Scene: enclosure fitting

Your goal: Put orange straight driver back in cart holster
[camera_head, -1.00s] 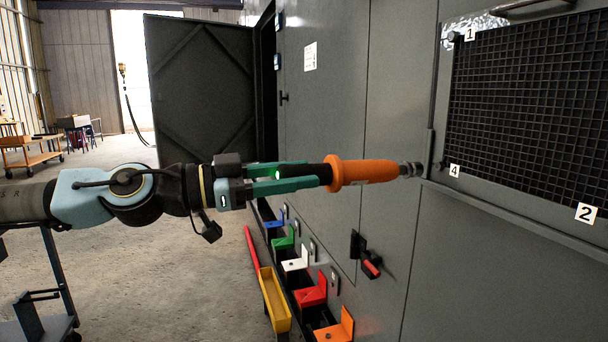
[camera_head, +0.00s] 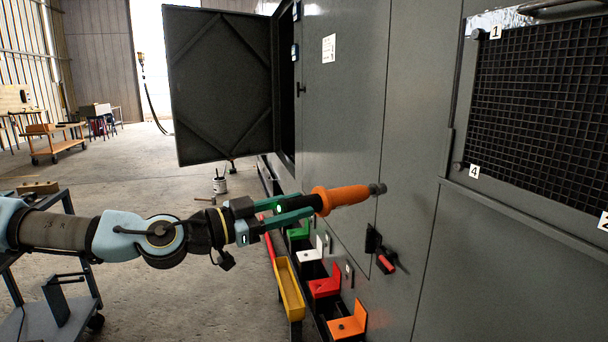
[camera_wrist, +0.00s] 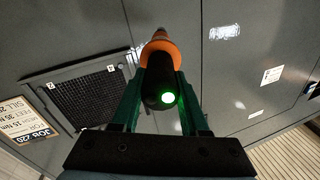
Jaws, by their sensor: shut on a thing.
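My gripper (camera_head: 290,212) is shut on the orange straight driver (camera_head: 345,196), around its black rear part. The driver lies roughly level in the head view, its grey tip pointing right, in front of the grey enclosure wall. The driver also shows in the wrist view (camera_wrist: 160,50), with a green light glowing on its rear end. I cannot tell whether the tip touches the wall; it appears apart from the grille. A dark cart (camera_head: 84,275) stands partly in view at the lower left. I cannot make out a holster on it for certain.
A black mesh grille (camera_head: 545,110) with numbered corners is at the right. Coloured brackets (camera_head: 325,285) and a yellow tray (camera_head: 289,290) lie below the driver. A red-handled latch (camera_head: 385,262) sticks out from the wall. An open dark door (camera_head: 220,85) stands behind. Floor at left is mostly clear.

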